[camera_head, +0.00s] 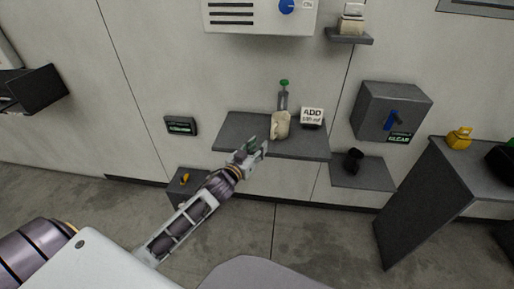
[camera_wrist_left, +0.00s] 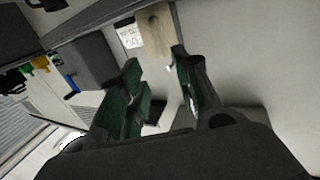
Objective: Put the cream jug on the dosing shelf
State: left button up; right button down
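The cream jug (camera_head: 280,125) stands upright on a dark grey wall shelf (camera_head: 232,131), beside a white "ADD 100 ml" sign (camera_head: 312,115). I cannot tell if this is the dosing shelf. My left gripper (camera_head: 255,150) is at the shelf's front edge, left of and in front of the jug. In the left wrist view its two green-padded fingers (camera_wrist_left: 158,86) are apart with nothing between them. The cream-coloured jug (camera_wrist_left: 157,30) shows ahead, beyond the gap, apart from the fingertips. My right gripper is not in view.
To the right are a grey box with a blue handle (camera_head: 391,120), a lower shelf with a dark cup (camera_head: 353,160), and a counter with a yellow jug (camera_head: 459,138).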

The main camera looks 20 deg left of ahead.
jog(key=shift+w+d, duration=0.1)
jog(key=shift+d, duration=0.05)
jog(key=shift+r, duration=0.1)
pick_arm(q)
jog(key=s+a+f+g+y, duration=0.1)
jog(key=s+f+g, duration=0.2)
jog(key=f, duration=0.9)
jog(key=s+a+f+g, duration=0.1)
jog(key=s+f+g, duration=0.15)
jog(key=f, duration=0.95)
jog(key=s+a+f+g+y, duration=0.15)
jog(key=s+f, duration=0.25)
jog(key=f, duration=0.8)
jog(key=s+d+f+g, duration=0.2)
jog(key=s+f+g, duration=0.2)
jog(key=s+f, duration=0.7)
jog(key=s+d+f+m+g, duration=0.1)
jog(key=s+d+f+g, duration=0.2)
jog(key=s+f, duration=0.9)
jog(key=s+g, duration=0.1)
jog(key=s, duration=0.2)
jog(key=shift+s+h, duration=0.3)
jog(key=shift+h, duration=0.05)
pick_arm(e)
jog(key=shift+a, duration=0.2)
